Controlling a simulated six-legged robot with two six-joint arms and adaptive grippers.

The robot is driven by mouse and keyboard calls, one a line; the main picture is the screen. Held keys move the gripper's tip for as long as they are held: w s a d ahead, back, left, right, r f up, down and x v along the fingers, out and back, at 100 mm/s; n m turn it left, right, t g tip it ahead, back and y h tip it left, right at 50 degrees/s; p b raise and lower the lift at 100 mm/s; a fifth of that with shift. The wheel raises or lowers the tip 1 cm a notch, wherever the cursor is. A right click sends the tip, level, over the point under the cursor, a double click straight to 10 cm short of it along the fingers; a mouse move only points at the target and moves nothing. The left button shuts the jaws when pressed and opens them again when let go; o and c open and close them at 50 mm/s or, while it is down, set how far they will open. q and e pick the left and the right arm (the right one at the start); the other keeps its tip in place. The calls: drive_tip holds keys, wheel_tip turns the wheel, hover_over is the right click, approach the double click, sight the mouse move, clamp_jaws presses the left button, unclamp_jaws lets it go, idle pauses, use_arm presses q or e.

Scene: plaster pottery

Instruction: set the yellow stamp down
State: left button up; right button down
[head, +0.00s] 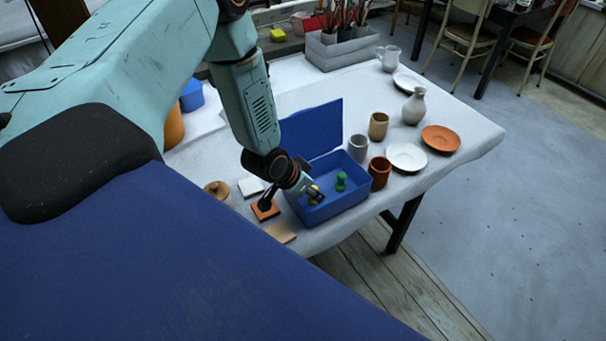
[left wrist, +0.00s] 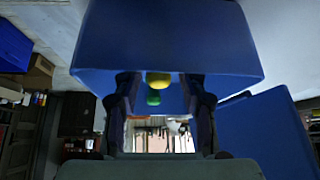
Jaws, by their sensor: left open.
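The blue box (head: 338,206) stands on the table with its lid (head: 312,127) raised at the back. The yellow stamp (head: 315,197) is inside, at the left end of the box, partly hidden by my left gripper (head: 309,194). A green stamp (head: 341,181) stands upright in the box to its right. In the left wrist view, my open left gripper (left wrist: 160,88) has the yellow stamp (left wrist: 158,79) between its fingertips, with gaps at both sides. The green stamp (left wrist: 153,98) shows just beyond it. The yellow stamp's base is hidden. My right gripper is not in view.
Close to the box's right are a grey cup (head: 358,148) and a brown cup (head: 380,172). A white plate (head: 406,157) and an orange plate (head: 441,138) lie farther right. Tiles, one terracotta (head: 265,211) and one tan (head: 281,232), lie left of the box.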

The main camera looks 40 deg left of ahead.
use_arm(q)
drive_tip(key=p+v, duration=0.5)
drive_tip(key=v, duration=0.7)
drive_tip(key=s+d+f+n+g, duration=0.1)
drive_tip(key=s+d+f+g, duration=0.1)
drive_tip(key=s, duration=0.6)
drive_tip(key=s+d+f+n+g+y, duration=0.1)
drive_tip(key=s+d, duration=0.3)
drive_tip(key=s, duration=0.4)
drive_tip(key=s+d+f+n+g, duration=0.1)
drive_tip(key=s+d+f+g, duration=0.2)
drive_tip(key=s, duration=0.5)
drive_tip(key=shift+d+f+y, duration=0.2)
drive_tip(key=shift+y, duration=0.1)
drive_tip(key=shift+w+d, duration=0.1)
